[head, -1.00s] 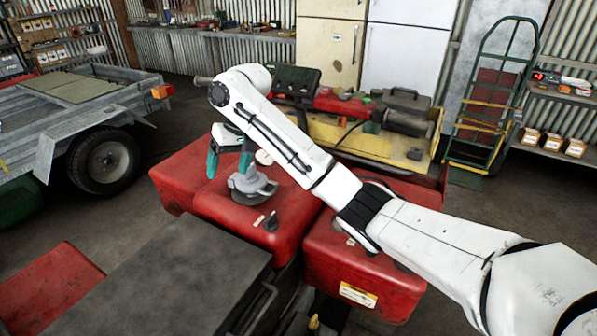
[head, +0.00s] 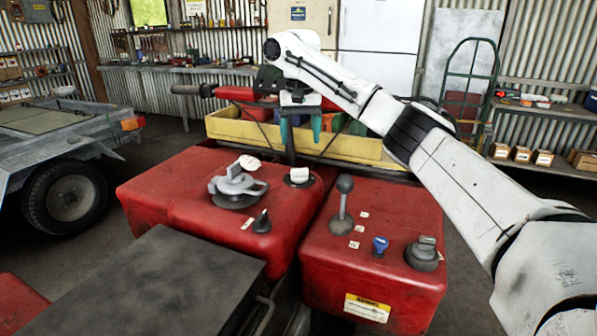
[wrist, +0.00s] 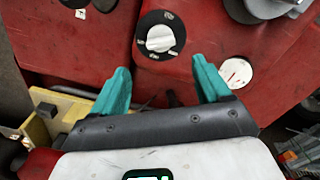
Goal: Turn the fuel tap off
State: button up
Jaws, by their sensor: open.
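A round black plate with a white handle (head: 299,175), probably the fuel tap, sits on the far right of the left red body panel (head: 190,190). In the wrist view the white handle (wrist: 160,38) has small pale markings around it on the black plate; I cannot read them. My gripper (head: 300,140) has teal fingers pointing down, spread apart and empty, just beyond the handle. In the wrist view my gripper (wrist: 160,68) has its fingertips either side of the handle's line, short of it and not touching.
A grey cap (head: 237,187), a pale round gauge (wrist: 236,72) and a black knob (head: 262,223) share the left panel. A yellow tray (head: 235,128) lies behind.

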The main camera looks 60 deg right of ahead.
aim_at(300, 174)
notch_tip(300, 174, down, 9)
jog(key=shift+a+f+b, duration=0.1)
jog(key=shift+f+b, duration=0.05)
jog(key=shift+b, duration=0.25)
jog(key=c, duration=1)
jog(key=shift+c, duration=0.2)
